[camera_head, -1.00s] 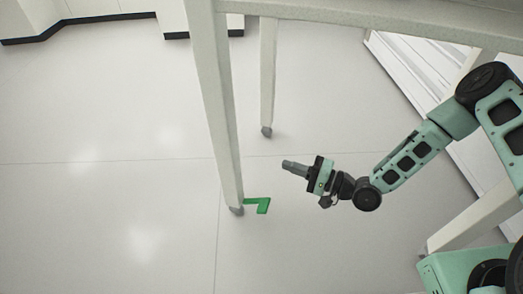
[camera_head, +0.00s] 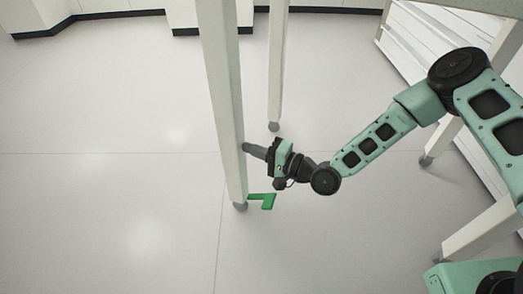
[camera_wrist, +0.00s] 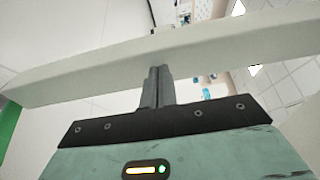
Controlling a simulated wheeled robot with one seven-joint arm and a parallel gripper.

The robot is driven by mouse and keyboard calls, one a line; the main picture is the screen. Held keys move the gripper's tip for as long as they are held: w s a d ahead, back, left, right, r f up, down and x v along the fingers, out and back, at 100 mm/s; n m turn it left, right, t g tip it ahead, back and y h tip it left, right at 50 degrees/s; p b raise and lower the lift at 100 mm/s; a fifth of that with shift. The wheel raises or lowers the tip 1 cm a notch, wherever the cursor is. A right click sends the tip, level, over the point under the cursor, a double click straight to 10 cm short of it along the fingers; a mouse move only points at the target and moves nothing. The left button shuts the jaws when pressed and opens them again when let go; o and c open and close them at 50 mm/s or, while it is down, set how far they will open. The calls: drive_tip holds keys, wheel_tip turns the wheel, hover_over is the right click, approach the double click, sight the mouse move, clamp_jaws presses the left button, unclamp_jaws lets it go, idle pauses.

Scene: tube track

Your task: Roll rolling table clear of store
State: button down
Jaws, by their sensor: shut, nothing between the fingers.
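The rolling table shows in the head view as pale legs on small grey casters, with its near left leg (camera_head: 222,110) rising from the floor at the centre. A second leg (camera_head: 277,70) stands behind it. My gripper (camera_head: 246,148) is shut and empty, its fingertips at the right side of the near left leg, apparently touching it. In the wrist view the shut fingers (camera_wrist: 157,80) point at a pale bar (camera_wrist: 130,66) crossing the picture, the same leg. The tabletop is mostly out of view, and I cannot see anything on it.
A green corner mark (camera_head: 265,200) lies on the floor beside the near left leg's caster. A white cabinet-like unit (camera_head: 425,55) stands at the upper right. Pale cabinets (camera_head: 130,12) line the back. The floor (camera_head: 110,180) on the left is clear.

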drive_tip(key=s+a+p, duration=0.1)
drive_tip(key=s+a, duration=0.1)
drive_tip(key=a, duration=0.6)
drive_tip(key=shift+s+a, duration=0.3)
drive_tip(key=p+v, duration=0.5)
drive_tip(key=v, duration=1.2)
drive_tip(key=shift+d+p, duration=0.2)
drive_tip(key=shift+p, duration=0.2)
drive_tip(key=shift+s+f, duration=0.1)
